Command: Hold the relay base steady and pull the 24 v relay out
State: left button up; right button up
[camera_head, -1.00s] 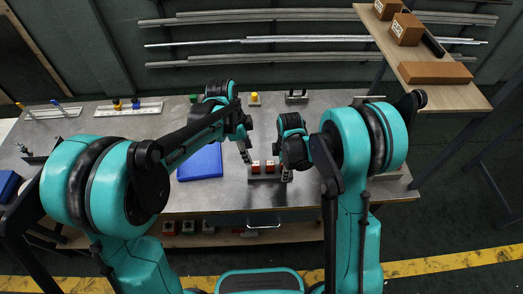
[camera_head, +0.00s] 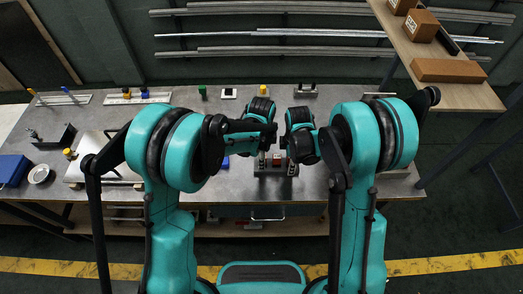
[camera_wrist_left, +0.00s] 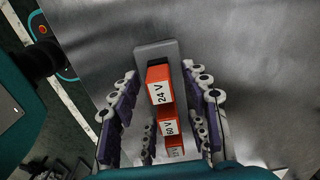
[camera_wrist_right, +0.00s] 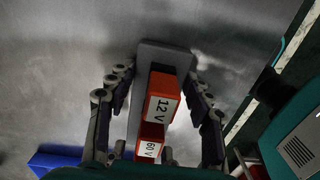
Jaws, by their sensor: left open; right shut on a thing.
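The relay base (camera_head: 275,172) is a grey strip on the metal table, also in the left wrist view (camera_wrist_left: 150,50) and right wrist view (camera_wrist_right: 150,55). It carries a row of orange relays: the 24 V relay (camera_wrist_left: 160,92) at one end, the 60 V relay (camera_wrist_left: 168,127) in the middle, and the 12 V relay (camera_wrist_right: 163,103) at the other end. My left gripper (camera_head: 263,163) is open, its fingers on both sides of the 24 V relay. My right gripper (camera_head: 292,165) is shut on the relay base around the 12 V end. In the head view the grippers partly hide the relays.
A blue tray (camera_wrist_right: 55,158) lies beside the base, mostly hidden by my left arm in the head view. A wooden shelf (camera_head: 440,60) with brown boxes is at the back right.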

pick_arm(q)
jog(key=shift+f, duration=0.45)
grip_shut()
jog(key=c, duration=1.1)
grip_release()
jog(key=shift+r, duration=0.8)
jog(key=shift+a+r, duration=0.1)
jog(key=shift+r, duration=1.15)
jog(key=shift+c, duration=0.2)
grip_release()
